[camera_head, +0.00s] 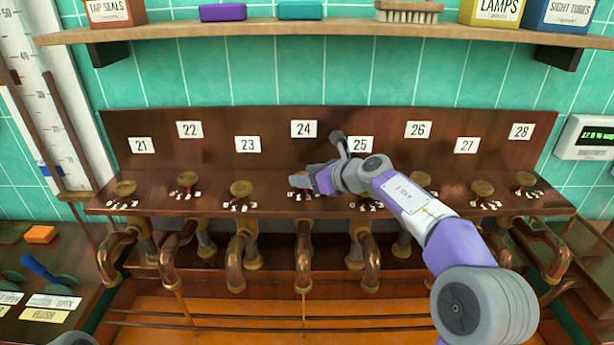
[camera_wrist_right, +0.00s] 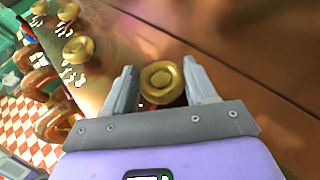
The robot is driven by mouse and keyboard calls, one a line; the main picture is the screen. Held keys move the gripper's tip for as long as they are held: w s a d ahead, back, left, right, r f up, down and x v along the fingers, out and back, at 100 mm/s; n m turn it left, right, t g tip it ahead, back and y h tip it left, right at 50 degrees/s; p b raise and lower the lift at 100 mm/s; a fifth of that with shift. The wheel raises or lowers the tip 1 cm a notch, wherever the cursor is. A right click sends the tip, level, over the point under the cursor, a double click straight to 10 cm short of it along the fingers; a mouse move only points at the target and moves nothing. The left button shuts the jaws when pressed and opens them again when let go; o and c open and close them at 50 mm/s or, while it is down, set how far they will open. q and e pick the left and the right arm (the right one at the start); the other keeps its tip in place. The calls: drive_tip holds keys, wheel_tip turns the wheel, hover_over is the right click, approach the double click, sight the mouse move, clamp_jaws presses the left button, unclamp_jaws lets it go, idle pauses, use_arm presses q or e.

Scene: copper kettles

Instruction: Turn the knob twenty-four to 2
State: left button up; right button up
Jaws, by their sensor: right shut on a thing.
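Knob twenty-four is a round brass knob (camera_wrist_right: 161,82), seen in the right wrist view between the two grey fingers of my right gripper (camera_wrist_right: 160,72). The fingers are shut on its sides. In the head view my right gripper (camera_head: 305,182) reaches in from the right and covers most of this knob, below the white label 24 (camera_head: 303,129). A few white scale marks show just under the gripper; which number the knob points to is hidden. My left gripper is not in view.
Knob 23 (camera_head: 241,188), knob 22 (camera_head: 187,178) and knob 21 (camera_head: 124,188) stand to the left on the same copper panel. Knob 27 (camera_head: 482,188) and knob 28 (camera_head: 525,179) are to the right. My right arm crosses over the area of 25 and 26. Copper pipes hang below.

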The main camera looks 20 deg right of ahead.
drive_tip(key=o, duration=1.1)
drive_tip(key=shift+c, duration=0.2)
drive_tip(key=shift+s+d, duration=0.1)
drive_tip(key=p+v, duration=0.1)
drive_tip(key=v, duration=0.6)
drive_tip(key=shift+s+r, duration=0.1)
drive_tip(key=shift+s, duration=0.1)
